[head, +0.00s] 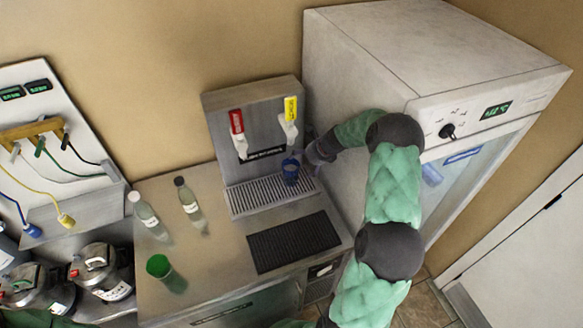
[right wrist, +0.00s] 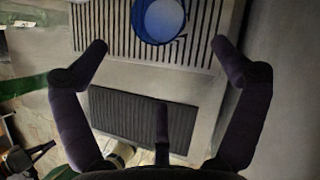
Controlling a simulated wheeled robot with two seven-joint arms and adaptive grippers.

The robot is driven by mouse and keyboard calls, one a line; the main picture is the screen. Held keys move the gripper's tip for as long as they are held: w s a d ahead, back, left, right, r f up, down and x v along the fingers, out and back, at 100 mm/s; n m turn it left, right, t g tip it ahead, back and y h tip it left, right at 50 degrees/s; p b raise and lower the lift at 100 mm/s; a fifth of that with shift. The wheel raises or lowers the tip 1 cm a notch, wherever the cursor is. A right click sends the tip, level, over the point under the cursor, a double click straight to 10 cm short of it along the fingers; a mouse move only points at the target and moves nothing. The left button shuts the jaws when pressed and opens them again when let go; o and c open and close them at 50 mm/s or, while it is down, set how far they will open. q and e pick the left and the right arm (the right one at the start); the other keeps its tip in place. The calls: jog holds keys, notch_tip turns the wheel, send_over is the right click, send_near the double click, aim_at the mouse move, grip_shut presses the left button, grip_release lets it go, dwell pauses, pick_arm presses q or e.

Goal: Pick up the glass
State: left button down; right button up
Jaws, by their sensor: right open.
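A blue glass (head: 290,174) stands on the drip tray under the yellow-handled tap. It also shows in the right wrist view (right wrist: 162,20), at the top, partly cut off by the frame edge. My right gripper (head: 316,154) is just right of the glass in the head view. In the right wrist view my right gripper (right wrist: 160,48) is spread wide and empty, with the glass ahead of the gap between its fingers. A green glass (head: 158,266) stands at the counter's front left. My left gripper does not show.
The slotted drip tray (head: 252,200) lies below the dispenser (head: 255,110) with red and yellow handles. A black mat (head: 292,243) lies in front. Two clear bottles, one with a white cap (head: 145,212) and one with a dark cap (head: 190,200), stand left. A fridge (head: 370,60) stands close on the right.

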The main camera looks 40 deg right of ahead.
aim_at(292, 168)
jog(key=shift+w+d+x, duration=0.1)
jog(key=shift+d+x, duration=0.05)
jog(key=shift+x, duration=1.65)
jog(key=shift+w+d+x, duration=0.1)
jog(key=shift+x, duration=1.7)
jog(key=shift+w+d+x, duration=0.15)
jog(key=shift+x, duration=1.7)
jog(key=shift+r, duration=0.15)
jog(key=shift+c, duration=0.3)
jog(key=shift+s, duration=0.1)
jog(key=c, duration=1.5)
